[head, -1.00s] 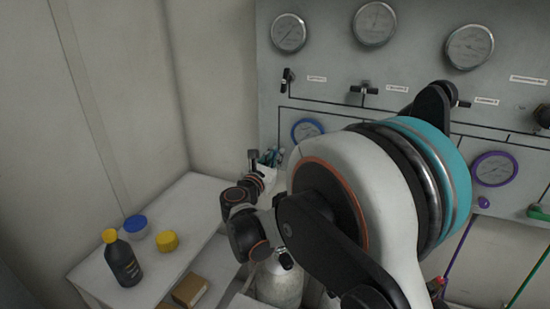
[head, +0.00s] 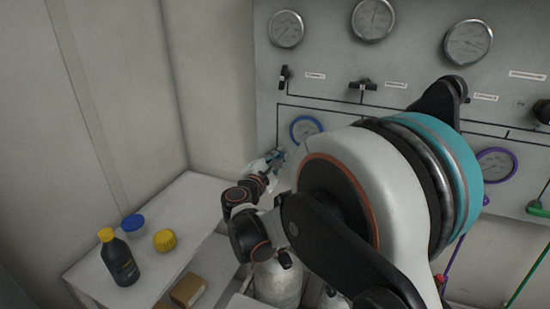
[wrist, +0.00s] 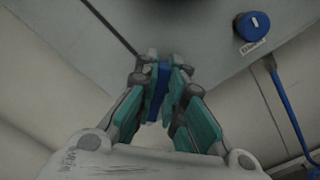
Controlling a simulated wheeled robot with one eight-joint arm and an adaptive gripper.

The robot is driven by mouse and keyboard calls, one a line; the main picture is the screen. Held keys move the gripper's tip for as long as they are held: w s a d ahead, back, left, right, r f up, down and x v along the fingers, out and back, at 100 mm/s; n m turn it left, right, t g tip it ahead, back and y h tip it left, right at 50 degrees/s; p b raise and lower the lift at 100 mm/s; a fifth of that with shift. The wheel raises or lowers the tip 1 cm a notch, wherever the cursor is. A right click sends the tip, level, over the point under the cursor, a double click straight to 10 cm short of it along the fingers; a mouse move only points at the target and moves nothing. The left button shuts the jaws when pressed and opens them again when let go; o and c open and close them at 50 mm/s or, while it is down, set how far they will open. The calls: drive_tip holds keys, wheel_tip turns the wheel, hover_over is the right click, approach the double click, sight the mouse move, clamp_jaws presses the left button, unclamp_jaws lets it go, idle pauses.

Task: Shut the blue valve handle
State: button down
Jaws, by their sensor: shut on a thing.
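The blue valve handle (wrist: 158,85) is a narrow blue bar between my fingertips in the wrist view, against the grey panel. My gripper (wrist: 160,82), with teal finger pads, is shut on it from both sides. In the head view my gripper (head: 276,157) is small and sits at the panel's left edge, below and left of the blue-rimmed gauge (head: 305,129). The handle cannot be made out there. Most of the valve body is hidden by the fingers.
Cylinders (head: 277,283) stand below the panel.

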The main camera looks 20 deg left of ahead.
drive_tip(key=m, duration=0.3)
drive_tip(key=shift+d+f+m, duration=0.15)
drive_tip(key=shift+f+m, duration=0.1)
drive_tip(key=shift+m, duration=0.05)
drive_tip(key=shift+f+m+b, duration=0.2)
drive_tip(key=shift+m+b, duration=0.2)
drive_tip(key=shift+m, duration=1.4)
drive_tip(key=c, duration=1.7)
unclamp_jaws()
drive_tip(key=shift+s, duration=0.1)
drive_tip(key=s, duration=0.8)
drive_tip(key=s+a, duration=0.1)
drive_tip(key=s, duration=0.3)
